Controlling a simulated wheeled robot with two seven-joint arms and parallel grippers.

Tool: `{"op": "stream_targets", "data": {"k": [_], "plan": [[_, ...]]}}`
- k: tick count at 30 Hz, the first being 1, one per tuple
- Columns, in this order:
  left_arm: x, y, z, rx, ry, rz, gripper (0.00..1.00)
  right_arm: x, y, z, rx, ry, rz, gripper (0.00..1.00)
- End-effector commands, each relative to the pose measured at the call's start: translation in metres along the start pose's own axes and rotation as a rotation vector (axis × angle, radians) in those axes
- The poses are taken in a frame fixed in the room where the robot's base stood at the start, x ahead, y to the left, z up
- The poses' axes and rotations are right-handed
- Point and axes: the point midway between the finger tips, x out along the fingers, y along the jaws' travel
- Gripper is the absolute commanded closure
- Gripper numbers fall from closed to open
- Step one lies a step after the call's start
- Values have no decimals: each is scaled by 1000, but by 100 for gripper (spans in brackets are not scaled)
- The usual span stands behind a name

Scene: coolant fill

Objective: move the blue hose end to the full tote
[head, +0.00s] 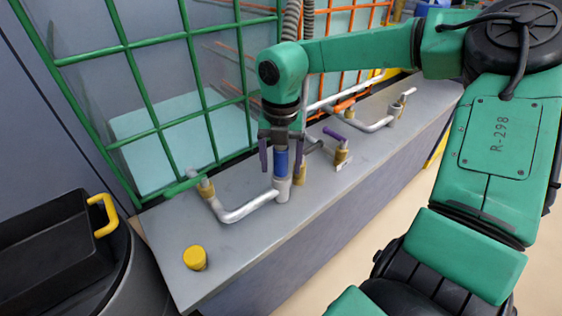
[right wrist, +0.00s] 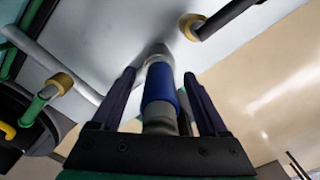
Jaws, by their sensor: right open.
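The blue hose end (head: 281,164) stands upright at the free end of a bent silver pipe (head: 248,208), over a grey socket (head: 283,188). My right gripper (head: 281,160) is open, pointing down, with one purple finger on each side of the blue collar. In the right wrist view the blue collar (right wrist: 160,86) lies between the two fingers, with gaps beside it. A green-caged tote (head: 165,130) stands behind the bench at left; teal shows in its lower part. An orange-caged tote (head: 340,38) stands to its right, with pale teal showing higher. My left gripper is out of view.
The grey bench (head: 240,245) carries a yellow cap (head: 195,258) at its front left. A brass fitting with a purple handle (head: 341,152) and a second silver pipe (head: 372,126) stand to the right. A black bin (head: 55,245) is at far left.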

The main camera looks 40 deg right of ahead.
Motion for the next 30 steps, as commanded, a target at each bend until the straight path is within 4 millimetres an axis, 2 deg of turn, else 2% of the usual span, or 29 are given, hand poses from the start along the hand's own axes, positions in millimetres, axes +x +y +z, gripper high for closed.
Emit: {"op": "stream_targets", "data": {"k": [2, 3, 5, 6, 8, 9, 11, 12, 14, 30], "plan": [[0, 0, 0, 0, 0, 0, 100, 0, 0, 0, 0, 0, 0, 23], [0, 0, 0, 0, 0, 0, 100, 0, 0, 0, 0, 0, 0, 31], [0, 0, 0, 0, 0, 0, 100, 0, 0, 0, 0, 0, 0, 54], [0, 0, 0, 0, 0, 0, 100, -1, 0, 0, 0, 0, 0, 69], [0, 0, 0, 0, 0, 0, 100, -1, 0, 0, 0, 0, 0, 92], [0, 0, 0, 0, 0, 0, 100, -1, 0, 0, 0, 0, 0, 100], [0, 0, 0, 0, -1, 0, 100, -1, 0, 0, 0, 0, 0, 100], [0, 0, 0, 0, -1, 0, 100, -1, 0, 0, -1, 0, 0, 74], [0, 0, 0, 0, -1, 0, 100, -1, 0, 0, -1, 0, 0, 94], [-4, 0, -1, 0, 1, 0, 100, -8, 0, 0, -1, -1, 1, 94]]}}
